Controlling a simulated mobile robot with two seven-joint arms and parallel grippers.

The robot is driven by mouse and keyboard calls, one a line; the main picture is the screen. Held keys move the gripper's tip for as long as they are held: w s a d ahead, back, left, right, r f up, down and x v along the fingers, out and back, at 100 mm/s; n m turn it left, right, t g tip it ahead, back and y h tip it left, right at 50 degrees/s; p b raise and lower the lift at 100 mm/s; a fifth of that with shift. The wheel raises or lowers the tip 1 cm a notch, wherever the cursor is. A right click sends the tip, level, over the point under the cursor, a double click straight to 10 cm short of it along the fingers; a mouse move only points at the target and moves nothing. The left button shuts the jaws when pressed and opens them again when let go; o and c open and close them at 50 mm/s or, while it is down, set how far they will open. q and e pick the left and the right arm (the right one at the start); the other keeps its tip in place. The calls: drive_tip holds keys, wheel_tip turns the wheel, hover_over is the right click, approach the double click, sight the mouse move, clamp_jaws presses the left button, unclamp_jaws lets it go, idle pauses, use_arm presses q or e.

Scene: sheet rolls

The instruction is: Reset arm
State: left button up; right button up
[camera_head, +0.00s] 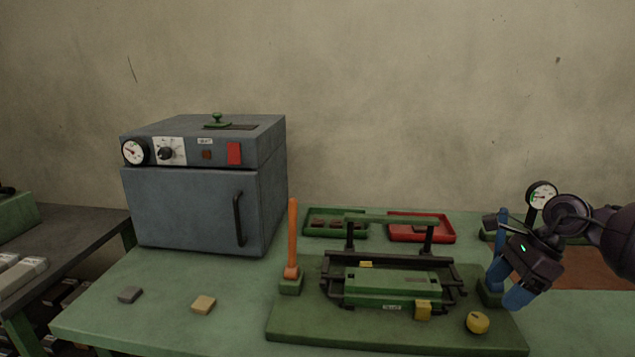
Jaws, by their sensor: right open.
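My right gripper (508,262) is at the right, its dark body beside a blue upright part (497,272) at the right end of the green fixture (390,334). The jaws are open. A second blue piece shows below the gripper body; I cannot tell whether it belongs to the gripper. I cannot tell whether the gripper touches the blue upright. My left gripper is not in view.
An orange lever (292,240) stands at the fixture's left end, and a yellow knob (477,322) at its front right. A grey oven (200,190) stands at the left. Green (337,236) and red (448,241) trays lie behind. A dial gauge (541,196) stands behind my right gripper. The front left table is mostly free.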

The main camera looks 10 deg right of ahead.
drive_tip(key=s+a+f+m+t+y+p, duration=0.1)
drive_tip(key=s+a+f+m+t+y, duration=0.35)
drive_tip(key=a+m, duration=0.35)
drive_tip(key=s+a+f+m+t+y+p, duration=0.25)
drive_tip(key=s+a+f+m+y, duration=0.2)
drive_tip(key=a+m, duration=0.4)
use_arm(q)
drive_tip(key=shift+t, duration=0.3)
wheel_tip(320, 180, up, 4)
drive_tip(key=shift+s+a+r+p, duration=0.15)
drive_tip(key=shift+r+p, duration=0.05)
drive_tip(key=shift+p, duration=0.75)
use_arm(e)
drive_tip(key=s+d+f+m+t+h, duration=0.1)
drive_tip(key=s+f+m+h, duration=0.6)
drive_tip(key=m, duration=0.9)
drive_tip(key=s+d+f+m+t+h, duration=0.2)
drive_tip(key=s+f+m+h, duration=0.5)
drive_tip(key=s+m, duration=0.5)
drive_tip(key=m, duration=0.5)
drive_tip(key=shift+s+d, duration=0.15)
drive_tip(key=shift+s, duration=0.25)
